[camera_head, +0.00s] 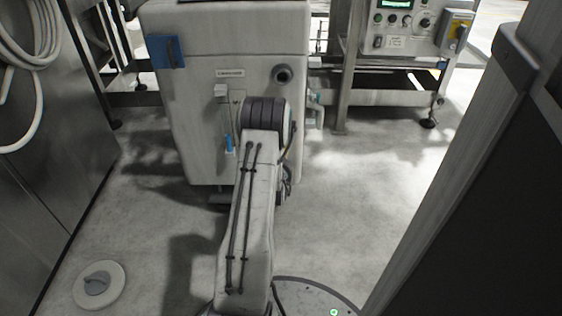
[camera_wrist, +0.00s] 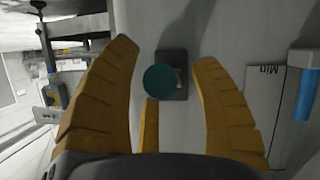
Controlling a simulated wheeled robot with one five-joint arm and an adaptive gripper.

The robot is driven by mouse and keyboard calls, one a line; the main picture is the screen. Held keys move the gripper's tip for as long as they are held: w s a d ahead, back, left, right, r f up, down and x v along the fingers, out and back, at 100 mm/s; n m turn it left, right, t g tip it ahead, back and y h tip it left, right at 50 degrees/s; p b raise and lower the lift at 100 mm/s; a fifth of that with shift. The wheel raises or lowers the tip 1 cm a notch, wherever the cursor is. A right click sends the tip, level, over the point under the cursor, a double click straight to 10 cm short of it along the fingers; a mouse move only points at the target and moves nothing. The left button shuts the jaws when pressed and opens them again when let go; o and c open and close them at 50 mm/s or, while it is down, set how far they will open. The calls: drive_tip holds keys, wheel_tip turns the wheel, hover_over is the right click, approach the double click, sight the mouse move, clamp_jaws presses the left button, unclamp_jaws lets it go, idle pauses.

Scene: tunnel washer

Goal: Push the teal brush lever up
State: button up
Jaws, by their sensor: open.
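The teal brush lever (camera_wrist: 160,80) shows in the wrist view as a round teal end on a dark grey mount (camera_wrist: 178,62), fixed to a pale wall. My gripper (camera_wrist: 165,52) is open, with its yellow fingers on the left and right of the teal end and a thinner yellow finger just below it. There is a visible gap to the side fingers; I cannot tell whether the thin finger touches it. Nothing is held. In the head view my arm hides the gripper and the lever.
A pale machine cabinet (camera_head: 190,100) stands before my arm. A blue handle (camera_head: 229,143) on its front also shows in the wrist view (camera_wrist: 307,90), beside a plate marked "Min" (camera_wrist: 263,100). A control panel (camera_head: 400,35) stands back right. Steel panels (camera_head: 60,140) bound the left. Floor right is clear.

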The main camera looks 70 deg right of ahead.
idle(0.3)
drive_tip(key=c, duration=0.9)
clamp_jaws()
drive_tip(key=shift+d, duration=0.1)
